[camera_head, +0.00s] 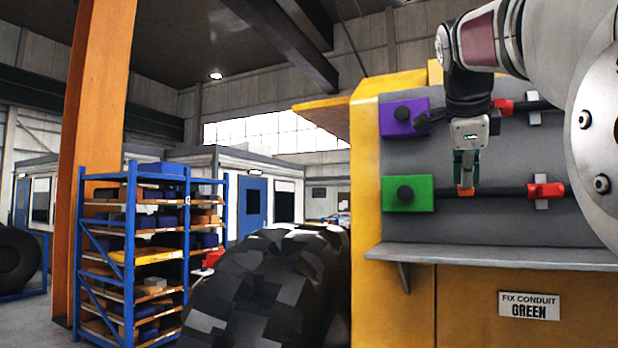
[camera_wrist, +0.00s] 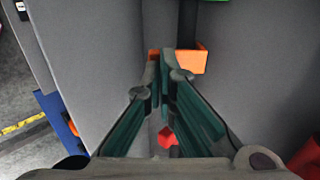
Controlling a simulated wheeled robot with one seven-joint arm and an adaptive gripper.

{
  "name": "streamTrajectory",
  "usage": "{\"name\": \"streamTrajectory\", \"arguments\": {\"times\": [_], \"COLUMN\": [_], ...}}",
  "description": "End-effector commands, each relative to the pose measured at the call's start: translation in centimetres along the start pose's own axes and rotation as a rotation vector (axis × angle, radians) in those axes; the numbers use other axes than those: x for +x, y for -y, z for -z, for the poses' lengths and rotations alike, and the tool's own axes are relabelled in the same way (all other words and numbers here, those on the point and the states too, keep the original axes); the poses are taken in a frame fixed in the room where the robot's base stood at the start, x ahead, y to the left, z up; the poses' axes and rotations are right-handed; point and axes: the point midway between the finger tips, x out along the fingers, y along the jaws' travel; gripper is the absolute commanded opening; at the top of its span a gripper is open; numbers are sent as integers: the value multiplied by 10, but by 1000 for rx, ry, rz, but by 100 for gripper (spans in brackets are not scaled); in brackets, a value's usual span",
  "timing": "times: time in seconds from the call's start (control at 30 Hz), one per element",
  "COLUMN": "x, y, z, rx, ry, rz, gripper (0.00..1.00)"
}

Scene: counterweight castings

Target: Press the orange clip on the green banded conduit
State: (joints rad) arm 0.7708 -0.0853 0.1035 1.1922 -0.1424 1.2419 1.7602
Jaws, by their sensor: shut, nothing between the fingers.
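The green block (camera_head: 418,180) is on the grey panel, with a dark conduit (camera_head: 505,192) running right from it. The orange clip (camera_head: 465,191) sits on this conduit, right of the green block. In the wrist view the orange clip (camera_wrist: 191,62) shows on both sides of my fingertips, which hide its middle. My gripper (camera_head: 466,182) points down at the clip with its fingers closed together and empty. In the wrist view its fingertips (camera_wrist: 165,58) overlap the clip; I cannot tell whether they touch it.
A red clip (camera_head: 546,191) holds the same conduit farther right. Above are a purple block (camera_head: 397,128) and another red clip (camera_head: 503,107). A grey ledge (camera_head: 480,256) juts out below. A sign (camera_head: 529,305) reads "FIX CONDUIT GREEN". A big tyre and blue shelving stand left.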

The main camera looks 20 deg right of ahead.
Motion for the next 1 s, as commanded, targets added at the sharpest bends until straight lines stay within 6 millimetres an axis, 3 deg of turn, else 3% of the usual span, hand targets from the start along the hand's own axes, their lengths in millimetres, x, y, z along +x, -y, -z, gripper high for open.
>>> {"name": "streamTrajectory", "arguments": {"times": [1.0], "x": [8], "y": [-7], "z": [-1], "rx": [0], "ry": [-1], "rz": [113], "gripper": [0]}}
